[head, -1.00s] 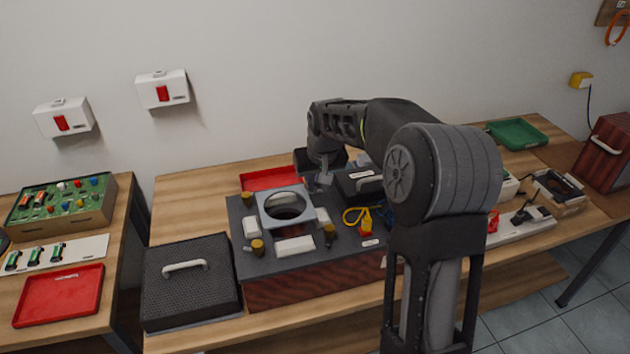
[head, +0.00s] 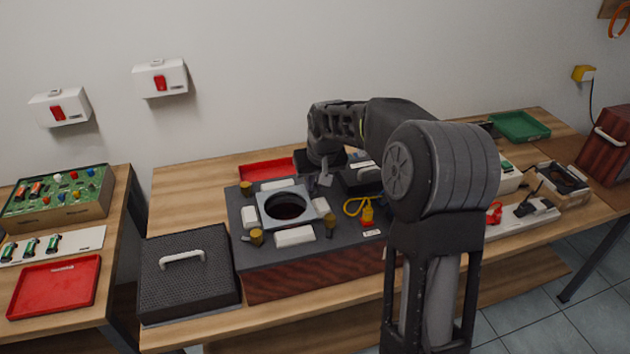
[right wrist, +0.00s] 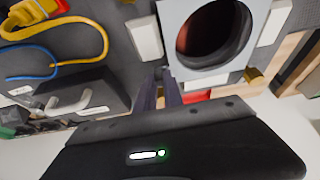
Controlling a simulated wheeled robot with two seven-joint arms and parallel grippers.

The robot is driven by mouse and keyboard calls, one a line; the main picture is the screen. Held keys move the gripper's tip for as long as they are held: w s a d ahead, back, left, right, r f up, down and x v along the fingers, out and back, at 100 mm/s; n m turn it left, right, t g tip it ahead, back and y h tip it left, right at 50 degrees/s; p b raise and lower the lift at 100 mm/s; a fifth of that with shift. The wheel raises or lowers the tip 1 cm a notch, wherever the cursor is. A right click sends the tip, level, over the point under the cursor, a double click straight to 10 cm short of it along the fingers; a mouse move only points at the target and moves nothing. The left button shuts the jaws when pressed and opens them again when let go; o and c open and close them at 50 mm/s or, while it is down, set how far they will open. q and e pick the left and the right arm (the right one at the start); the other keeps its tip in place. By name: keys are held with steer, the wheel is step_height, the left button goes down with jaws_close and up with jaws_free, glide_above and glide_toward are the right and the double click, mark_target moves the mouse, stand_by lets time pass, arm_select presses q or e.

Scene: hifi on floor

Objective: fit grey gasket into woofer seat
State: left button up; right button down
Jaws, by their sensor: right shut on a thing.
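The grey gasket (head: 270,222), a light square plate with a large round hole, lies at or just above the woofer seat (head: 288,207) in the dark top panel of the hifi cabinet. Its hole sits over the dark round opening. My right gripper (head: 323,181) is at the gasket's far right corner, shut on it. In the right wrist view the fingers (right wrist: 165,84) reach the near corner of the gasket (right wrist: 174,38), with the dark opening showing through the ring. I cannot tell whether the gasket is fully flush. My left gripper is out of view.
White blocks (head: 295,237) and brass-coloured posts (head: 256,237) stand around the seat. A yellow cable (head: 352,206) lies to the right. A black mesh cover (head: 187,268) with a handle is at left, and a red tray (head: 266,170) behind.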

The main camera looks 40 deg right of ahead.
steer(key=shift+f+b, duration=0.55)
steer(key=shift+f, duration=0.3)
steer(key=c, duration=1.4)
jaws_free()
steer(key=v, duration=0.8)
steer(key=shift+b, duration=0.3)
